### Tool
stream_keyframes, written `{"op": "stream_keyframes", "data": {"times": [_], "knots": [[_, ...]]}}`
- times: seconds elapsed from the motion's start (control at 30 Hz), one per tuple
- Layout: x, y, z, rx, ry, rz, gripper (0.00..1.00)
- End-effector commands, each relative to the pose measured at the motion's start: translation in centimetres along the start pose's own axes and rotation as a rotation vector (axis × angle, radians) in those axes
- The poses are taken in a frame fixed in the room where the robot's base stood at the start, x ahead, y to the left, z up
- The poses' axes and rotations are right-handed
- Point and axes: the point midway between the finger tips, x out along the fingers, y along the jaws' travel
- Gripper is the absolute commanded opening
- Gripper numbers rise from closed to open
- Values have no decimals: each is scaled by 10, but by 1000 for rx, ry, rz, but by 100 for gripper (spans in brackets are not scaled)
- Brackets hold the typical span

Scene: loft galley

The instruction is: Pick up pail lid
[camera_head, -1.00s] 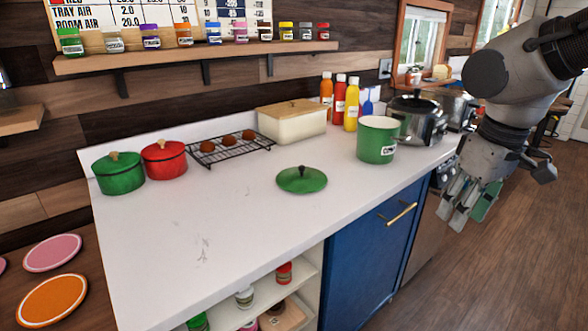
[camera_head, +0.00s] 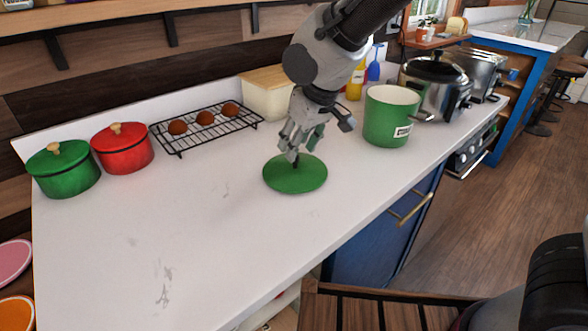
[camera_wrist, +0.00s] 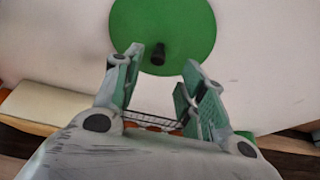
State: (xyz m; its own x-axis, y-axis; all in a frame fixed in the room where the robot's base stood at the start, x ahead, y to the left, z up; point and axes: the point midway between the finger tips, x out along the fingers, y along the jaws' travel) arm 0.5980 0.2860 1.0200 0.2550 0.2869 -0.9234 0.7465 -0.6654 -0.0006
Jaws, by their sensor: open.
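The pail lid (camera_head: 295,178) is a flat green disc with a small black knob, lying on the white counter. In the wrist view the lid (camera_wrist: 180,25) is ahead of the fingers, with its knob (camera_wrist: 159,53) just beyond and between the fingertips. My gripper (camera_head: 296,152) is pointed down over the lid, close to the knob. In the wrist view my gripper (camera_wrist: 163,62) is open, and nothing is held between its fingers. The head view does not clearly show whether a finger touches the knob. The green pail (camera_head: 388,120) stands upright and open to the right of my gripper.
A wire rack (camera_head: 190,140) with brown rolls and a cream box (camera_head: 264,100) stand behind my gripper. Red (camera_head: 130,155) and green (camera_head: 68,178) lidded pots are at the left. A steel cooker (camera_head: 425,100) stands beyond the pail. The counter's front left is clear.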

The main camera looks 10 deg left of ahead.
Motion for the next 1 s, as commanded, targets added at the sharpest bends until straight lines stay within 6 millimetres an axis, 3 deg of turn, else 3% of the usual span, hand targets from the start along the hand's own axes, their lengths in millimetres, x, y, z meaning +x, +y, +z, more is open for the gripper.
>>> {"op": "stream_keyframes", "data": {"times": [0.23, 0.53, 0.77, 1.0], "knots": [[38, 4, 5, -1, -4, 1, 41], [44, 4, 4, 0, -1, 0, 41], [44, 4, 4, 0, -1, 1, 1], [44, 4, 4, 0, -1, 1, 0]]}}
